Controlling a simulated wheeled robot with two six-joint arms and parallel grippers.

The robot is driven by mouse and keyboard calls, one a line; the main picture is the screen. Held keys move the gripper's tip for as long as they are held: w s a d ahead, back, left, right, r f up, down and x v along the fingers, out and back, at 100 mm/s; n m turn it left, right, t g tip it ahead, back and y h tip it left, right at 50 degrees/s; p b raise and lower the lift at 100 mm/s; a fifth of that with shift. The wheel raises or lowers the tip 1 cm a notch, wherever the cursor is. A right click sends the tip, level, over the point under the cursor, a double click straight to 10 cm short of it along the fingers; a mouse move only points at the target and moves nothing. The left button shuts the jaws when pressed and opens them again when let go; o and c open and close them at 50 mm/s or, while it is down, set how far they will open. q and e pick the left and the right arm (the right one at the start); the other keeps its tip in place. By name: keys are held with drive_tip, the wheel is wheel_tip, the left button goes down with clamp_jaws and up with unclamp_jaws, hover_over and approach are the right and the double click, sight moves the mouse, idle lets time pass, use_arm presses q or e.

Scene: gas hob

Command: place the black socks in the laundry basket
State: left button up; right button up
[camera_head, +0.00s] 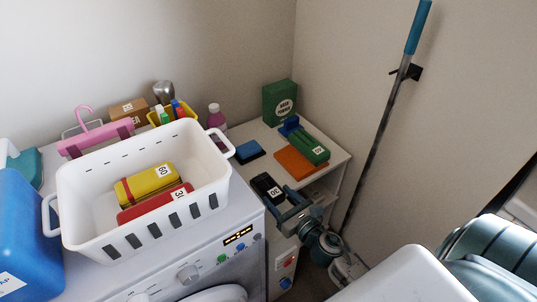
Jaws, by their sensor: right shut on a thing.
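The black socks (265,186) are a dark folded bundle with a white label reading 30, at the front left of the low white shelf unit, beside the washing machine. My right gripper (281,201) is at the near right end of the bundle, shut on it. I cannot tell whether the bundle is clear of the shelf top. The laundry basket (85,192) is white with slotted sides and stands on the washing machine, left of the gripper. It holds a yellow bundle and a red bundle. My left gripper is not in view.
Orange (298,161), green (306,146) and blue (249,151) items lie on the shelf unit, with a green box (280,101) behind. A pink bottle (215,117) stands behind the basket. A large blue container (25,235) is left of it. A blue-handled pole (388,118) leans at the wall.

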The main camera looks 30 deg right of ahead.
drive_tip(key=w+d, duration=0.4)
drive_tip(key=w, duration=0.1)
drive_tip(key=shift+w+d+f, duration=0.2)
drive_tip(key=shift+w, duration=0.1)
drive_tip(key=w+d, duration=0.2)
drive_tip(key=w, duration=0.1)
drive_tip(key=w+d, duration=0.1)
drive_tip(key=w, duration=0.1)
drive_tip(key=shift+w+d+f, duration=0.15)
drive_tip(key=shift+d+f, duration=0.05)
drive_tip(key=shift+f, duration=0.2)
drive_tip(key=shift+w+d, duration=0.35)
drive_tip(key=shift+w, duration=0.15)
drive_tip(key=shift+f+b, duration=0.4)
drive_tip(key=shift+b, duration=0.1)
wheel_tip(320, 180, down, 3)
drive_tip(key=shift+r+b, duration=0.1)
drive_tip(key=shift+b, duration=1.05)
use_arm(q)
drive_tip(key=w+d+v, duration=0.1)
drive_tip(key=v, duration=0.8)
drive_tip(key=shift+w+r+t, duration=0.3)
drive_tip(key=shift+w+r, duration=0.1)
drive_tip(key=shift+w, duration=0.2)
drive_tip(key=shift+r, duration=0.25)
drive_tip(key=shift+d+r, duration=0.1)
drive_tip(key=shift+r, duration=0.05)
use_arm(e)
drive_tip(key=o, duration=1)
